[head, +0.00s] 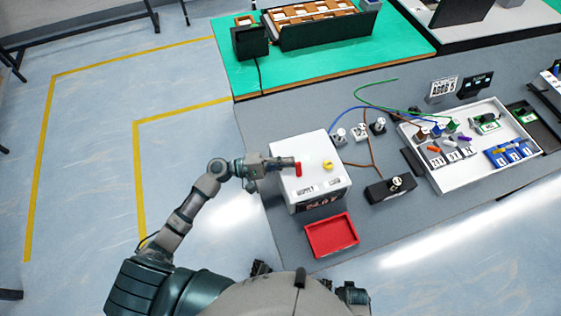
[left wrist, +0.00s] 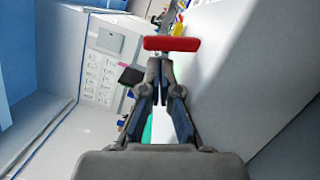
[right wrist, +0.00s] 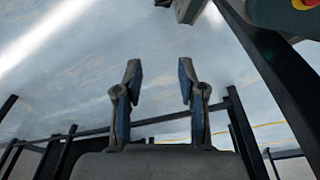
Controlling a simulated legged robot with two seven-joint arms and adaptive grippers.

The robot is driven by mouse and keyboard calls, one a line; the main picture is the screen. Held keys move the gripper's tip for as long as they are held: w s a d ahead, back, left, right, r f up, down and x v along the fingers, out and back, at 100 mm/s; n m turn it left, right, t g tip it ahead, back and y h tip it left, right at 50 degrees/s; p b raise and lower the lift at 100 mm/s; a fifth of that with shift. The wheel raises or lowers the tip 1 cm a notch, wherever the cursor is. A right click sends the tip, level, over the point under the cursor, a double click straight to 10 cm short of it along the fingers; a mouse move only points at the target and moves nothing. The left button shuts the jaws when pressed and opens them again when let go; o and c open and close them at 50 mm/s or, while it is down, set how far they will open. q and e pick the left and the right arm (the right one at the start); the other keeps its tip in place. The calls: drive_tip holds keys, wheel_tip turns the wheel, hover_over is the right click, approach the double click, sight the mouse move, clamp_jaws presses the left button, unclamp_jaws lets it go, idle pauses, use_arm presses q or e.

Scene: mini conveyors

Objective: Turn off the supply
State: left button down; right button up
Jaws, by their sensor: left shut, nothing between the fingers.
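A white supply box (head: 318,192) stands on the grey bench in the head view. A red switch handle (head: 298,169) and a yellow knob (head: 327,164) are on its top, with labels on its front edge. My left gripper (head: 291,162) is shut and empty, its tips close beside the red handle. In the left wrist view, the red handle (left wrist: 172,44) lies crosswise just beyond the shut left fingertips (left wrist: 160,66); I cannot tell whether they touch. My right gripper (right wrist: 160,75) is open and empty in the right wrist view, over the floor.
A red tray (head: 331,235) sits in front of the supply box. A black box (head: 390,189) and cabled connectors (head: 360,131) are to its right. A white tray (head: 470,177) of components lies further right. A green-topped table (head: 322,60) with a crate is behind.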

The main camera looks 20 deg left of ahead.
use_arm(q)
drive_tip(key=shift+d, duration=0.25)
use_arm(e)
drive_tip(key=shift+d, duration=0.1)
use_arm(q)
drive_tip(key=shift+d, duration=0.25)
use_arm(e)
drive_tip(key=shift+d+f, duration=0.15)
drive_tip(key=shift+d, duration=0.05)
use_arm(q)
drive_tip(key=shift+r, duration=0.1)
drive_tip(key=shift+a+m, duration=0.15)
drive_tip(key=shift+m, duration=0.25)
drive_tip(key=shift+s+a+r, duration=0.1)
drive_tip(key=shift+a, duration=0.05)
use_arm(e)
drive_tip(key=shift+w+a+r, duration=0.2)
drive_tip(key=shift+a+r, duration=0.05)
drive_tip(key=shift+r, duration=0.25)
drive_tip(key=shift+r, duration=0.1)
